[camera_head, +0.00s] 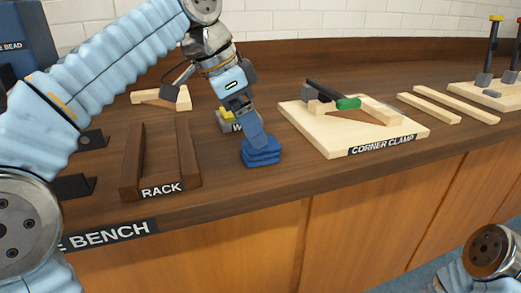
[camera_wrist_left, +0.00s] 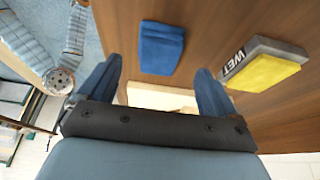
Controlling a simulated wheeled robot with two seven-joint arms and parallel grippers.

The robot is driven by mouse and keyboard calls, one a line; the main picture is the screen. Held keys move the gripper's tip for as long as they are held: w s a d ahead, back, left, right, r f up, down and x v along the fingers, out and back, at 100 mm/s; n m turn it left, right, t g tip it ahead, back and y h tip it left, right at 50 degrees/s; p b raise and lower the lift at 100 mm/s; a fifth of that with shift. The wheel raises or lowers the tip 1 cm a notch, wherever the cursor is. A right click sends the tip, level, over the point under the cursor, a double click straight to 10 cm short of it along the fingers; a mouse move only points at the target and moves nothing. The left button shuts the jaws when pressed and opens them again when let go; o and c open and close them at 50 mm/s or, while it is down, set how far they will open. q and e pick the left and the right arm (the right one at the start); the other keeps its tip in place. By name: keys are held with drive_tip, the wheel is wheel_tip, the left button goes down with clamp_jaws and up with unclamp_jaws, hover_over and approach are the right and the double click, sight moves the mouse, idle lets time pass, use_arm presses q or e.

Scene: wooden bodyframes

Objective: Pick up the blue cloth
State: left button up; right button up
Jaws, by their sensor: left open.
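The folded blue cloth (camera_head: 261,153) lies on the wooden bench top, near its front edge, in the head view. It also shows in the left wrist view (camera_wrist_left: 161,48), beyond and between the two fingers. My left gripper (camera_head: 254,136) hangs over the cloth in the head view, its fingers overlapping the cloth's top there. In the left wrist view the left gripper (camera_wrist_left: 155,88) has its blue fingers wide apart, with nothing between them. My right gripper is not in view; only part of my right arm shows at the lower right.
A box labelled WET with a yellow sponge (camera_wrist_left: 270,72) sits close beside the cloth. A dark wooden rack (camera_head: 131,160) stands to the left. The corner clamp board (camera_head: 335,143) lies to the right, with loose wooden strips (camera_head: 430,108) beyond it. Bare bench (camera_head: 222,175) shows left of the cloth.

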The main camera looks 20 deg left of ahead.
use_arm(q)
drive_tip(key=x, duration=0.5)
drive_tip(key=shift+s+d+f, duration=0.1)
drive_tip(key=shift+d+f, duration=0.05)
drive_tip(key=shift+f, duration=0.05)
drive_tip(key=c, duration=1)
drive_tip(key=shift+c, duration=0.2)
drive_tip(key=shift+r, duration=0.1)
drive_tip(key=shift+r, duration=0.55)
drive_tip(key=s+d+r, duration=0.9)
drive_tip(key=s+r, duration=0.2)
drive_tip(key=shift+r, duration=0.4)
